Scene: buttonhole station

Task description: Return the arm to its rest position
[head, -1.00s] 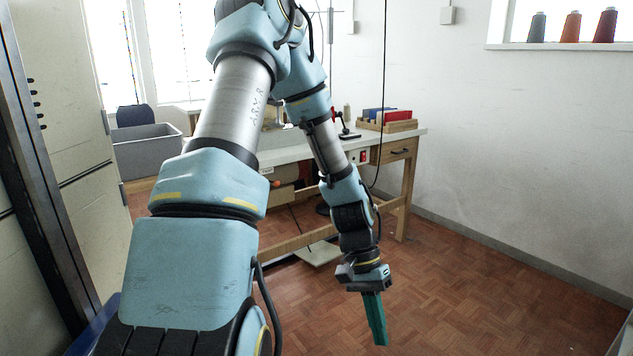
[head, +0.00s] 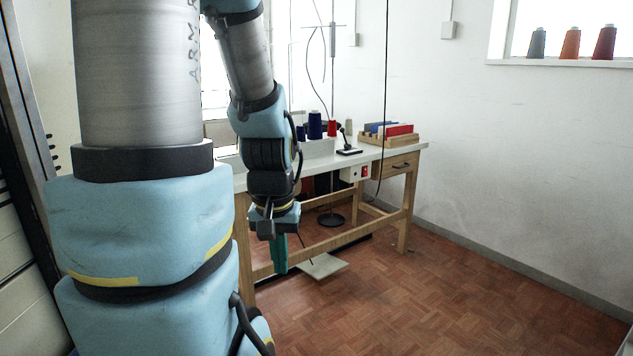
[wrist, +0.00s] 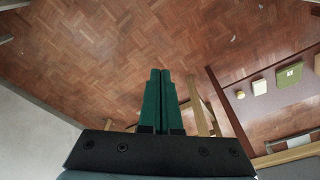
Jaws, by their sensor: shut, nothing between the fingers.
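My gripper (head: 280,254) hangs down in the head view, its green fingers over the floor in front of the table. In the wrist view its two green fingers (wrist: 161,85) lie side by side against each other, shut and empty. My arm folds close to the camera and fills the left of the head view.
The work table (head: 352,165) stands behind my gripper, with thread cones (head: 315,126), a wooden box of coloured items (head: 398,138) and a drawer (head: 395,166). A pale foot pedal (head: 322,267) lies below. The parquet floor (head: 430,295) at right is clear. Cones (head: 570,43) stand on the sill.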

